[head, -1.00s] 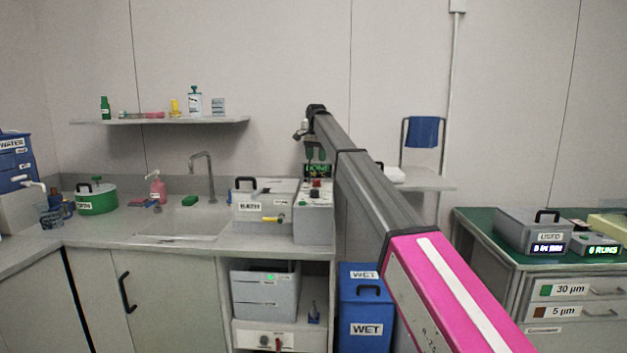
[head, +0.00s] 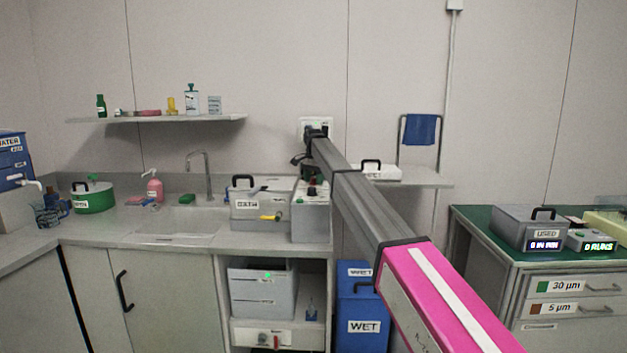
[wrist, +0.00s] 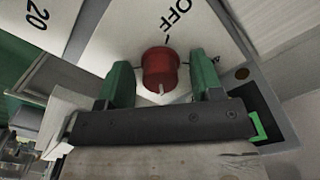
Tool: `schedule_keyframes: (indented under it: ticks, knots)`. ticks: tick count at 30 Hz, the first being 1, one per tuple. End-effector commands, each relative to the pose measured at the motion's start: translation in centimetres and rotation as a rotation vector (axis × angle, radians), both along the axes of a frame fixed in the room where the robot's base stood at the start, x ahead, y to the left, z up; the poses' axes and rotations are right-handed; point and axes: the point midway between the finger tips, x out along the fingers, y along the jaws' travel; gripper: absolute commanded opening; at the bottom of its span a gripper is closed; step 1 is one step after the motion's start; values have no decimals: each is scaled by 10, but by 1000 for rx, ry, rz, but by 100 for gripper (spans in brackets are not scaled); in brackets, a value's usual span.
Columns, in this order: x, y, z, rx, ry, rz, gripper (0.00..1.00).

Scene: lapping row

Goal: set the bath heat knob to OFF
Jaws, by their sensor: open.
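In the wrist view the red knob (wrist: 160,66) sits on a pale panel (wrist: 125,30). The printed word OFF (wrist: 176,14) and a short tick lie above it in the picture. A white mark on the knob shows on its lower side, away from OFF. My gripper (wrist: 158,62) is open, with one green finger on each side of the knob; whether they touch it I cannot tell. In the head view my gripper (head: 311,178) is over the control box (head: 311,217), beside the grey bath (head: 262,223) labelled BATH.
In the wrist view a dial face with 20 (wrist: 37,16) lies at the upper left. A sink tap (head: 207,175) stands to the left. A blue WET bin (head: 362,305) is below right.

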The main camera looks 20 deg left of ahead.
Motion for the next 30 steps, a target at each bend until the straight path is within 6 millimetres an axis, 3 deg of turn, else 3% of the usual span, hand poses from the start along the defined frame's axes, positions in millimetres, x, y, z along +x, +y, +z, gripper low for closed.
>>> schedule_keyframes:
  ticks: [4, 5, 9, 20, 30]
  knots:
    - [0, 0, 0, 0, 0, 0, 60]
    - [0, 0, 0, 0, 0, 0, 54]
    - [0, 0, 0, 0, 0, 0, 10]
    - [0, 0, 1, 0, 0, 36, 11]
    - [0, -1, 1, 0, 0, 253, 11]
